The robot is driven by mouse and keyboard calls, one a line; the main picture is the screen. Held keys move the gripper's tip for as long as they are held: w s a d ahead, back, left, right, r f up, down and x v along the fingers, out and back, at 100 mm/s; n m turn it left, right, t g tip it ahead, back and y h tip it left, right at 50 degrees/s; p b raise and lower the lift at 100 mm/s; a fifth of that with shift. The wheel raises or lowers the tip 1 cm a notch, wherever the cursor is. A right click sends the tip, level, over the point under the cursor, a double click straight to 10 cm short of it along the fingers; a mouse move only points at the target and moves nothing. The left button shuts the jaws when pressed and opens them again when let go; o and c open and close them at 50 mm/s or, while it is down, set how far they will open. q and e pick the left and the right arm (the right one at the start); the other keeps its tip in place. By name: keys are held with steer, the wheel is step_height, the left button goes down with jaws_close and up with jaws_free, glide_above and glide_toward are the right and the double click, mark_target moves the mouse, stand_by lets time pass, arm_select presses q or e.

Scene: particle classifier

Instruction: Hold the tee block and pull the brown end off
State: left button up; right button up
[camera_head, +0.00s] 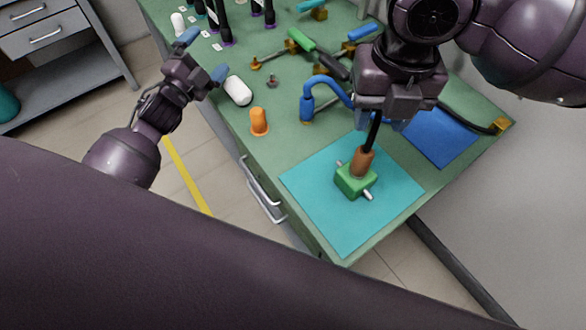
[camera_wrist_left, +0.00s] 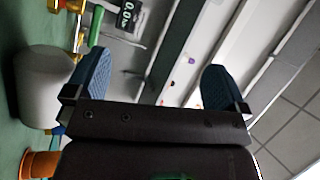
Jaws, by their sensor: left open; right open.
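The green tee block (camera_head: 350,183) sits on the teal mat (camera_head: 310,190) at the near part of the bench, with silver pins on its sides. The brown end (camera_head: 364,160) stands up from its top, and a black cable rises from it toward my right gripper. My right gripper (camera_head: 385,122) is above the brown end, its fingers partly hidden behind its own body and the cable. My left gripper (camera_head: 204,55) is open and empty at the bench's left edge, far from the block. Its blue fingers show spread in the left wrist view (camera_wrist_left: 155,85).
A curved blue hose (camera_head: 308,100) and a blue mat (camera_head: 437,135) flank my right arm. Tools crowd the far bench; the mat's left part is clear.

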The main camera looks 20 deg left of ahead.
arm_select(q)
steer(key=s+d+r+m+g+h, duration=0.1)
steer(key=s+d+m+g+h, duration=0.15)
steer(key=d+m+h, duration=0.45)
steer(key=s+d+r+m+g+h, duration=0.2)
steer(key=d+m+g, duration=0.2)
steer(key=d+m, duration=0.65)
steer(key=s+d+r+m+g+h, duration=0.15)
steer(key=d+m+g+h, duration=0.3)
steer(key=m, duration=0.75)
steer(key=m+g, duration=0.2)
steer(key=m, duration=0.2)
glide_toward(349, 171)
steer(key=shift+w+a+r, duration=0.1)
steer(key=shift+w, duration=0.05)
steer(key=shift+d+m, duration=0.2)
steer(key=shift+m, duration=0.05)
steer(key=shift+d, duration=0.25)
steer(key=x, duration=1)
steer(key=shift+f, duration=0.2)
steer(key=c, duration=1.2)
